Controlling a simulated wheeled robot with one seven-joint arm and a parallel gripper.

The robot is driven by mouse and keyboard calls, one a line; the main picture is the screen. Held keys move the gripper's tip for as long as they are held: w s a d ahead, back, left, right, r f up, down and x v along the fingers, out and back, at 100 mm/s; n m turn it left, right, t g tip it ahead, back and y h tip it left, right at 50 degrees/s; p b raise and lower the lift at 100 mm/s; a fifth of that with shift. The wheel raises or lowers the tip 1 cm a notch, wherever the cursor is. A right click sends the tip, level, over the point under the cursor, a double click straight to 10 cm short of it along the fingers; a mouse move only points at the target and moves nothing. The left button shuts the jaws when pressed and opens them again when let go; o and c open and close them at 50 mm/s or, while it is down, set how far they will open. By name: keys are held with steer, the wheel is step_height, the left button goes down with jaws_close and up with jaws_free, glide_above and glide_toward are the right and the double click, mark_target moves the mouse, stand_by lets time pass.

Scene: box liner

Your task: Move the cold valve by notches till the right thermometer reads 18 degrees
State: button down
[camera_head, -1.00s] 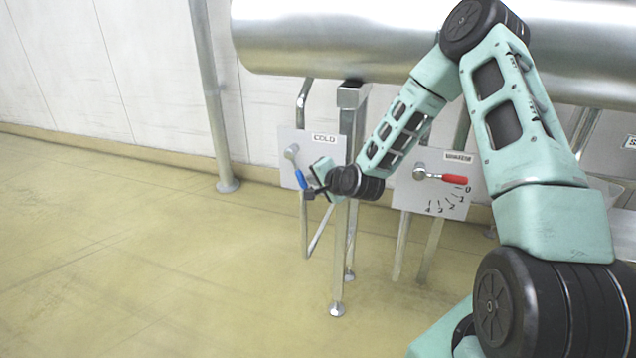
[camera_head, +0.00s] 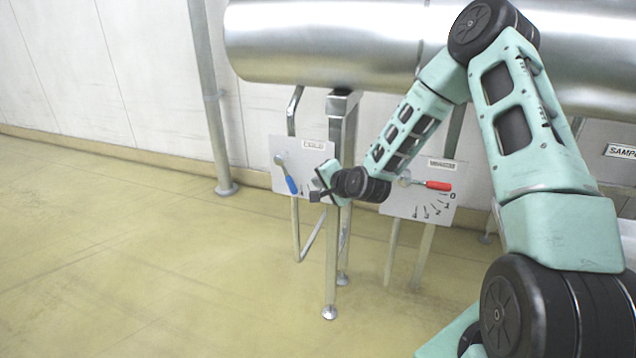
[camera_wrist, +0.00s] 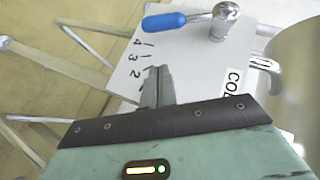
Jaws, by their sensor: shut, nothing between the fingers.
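The cold valve's blue handle (camera_head: 291,185) points down and slightly right on its white panel (camera_head: 284,152) in the head view. The blue handle (camera_wrist: 164,21) and its metal hub (camera_wrist: 224,20) also show in the wrist view, near marks 4, 3 and 2. My gripper (camera_head: 316,197) is shut and empty, just right of the handle and apart from it. In the wrist view its fingers (camera_wrist: 158,80) lie over the dial near the 2 mark. No thermometer can be made out in either view.
A second panel with a red handle (camera_head: 437,185), pointing right near 0, stands right of the cold panel. A large steel tank (camera_head: 330,45) runs above. Metal legs (camera_head: 331,270) stand below the panels. The floor (camera_head: 120,260) at left is clear.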

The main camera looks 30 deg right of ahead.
steer(key=f+v, duration=0.1)
steer(key=v, duration=0.7)
steer(key=s+a+r+n+g+y, duration=0.1)
steer(key=s+a+n+g, duration=0.4)
steer(key=a, duration=0.6)
steer(key=s+a+r+n+g+y, duration=0.2)
steer(key=s+a+n+g, duration=0.1)
steer(key=s+a+n, duration=0.65)
steer(key=s+a+r+n+g+h, duration=0.1)
steer(key=s+a+r+n+g, duration=0.2)
steer(key=s, duration=0.6)
steer(key=s+a+r+n+g+h, duration=0.1)
steer(key=s+a+r+n+g, duration=0.2)
steer(key=s, duration=0.6)
step_height(320, 180, up, 15)
steer(key=a+n+t+p, duration=0.1)
steer(key=p, duration=1.4)
steer(key=shift+s+h+p, duration=0.2)
steer(key=shift+h+p, duration=0.1)
steer(key=shift+p, duration=0.1)
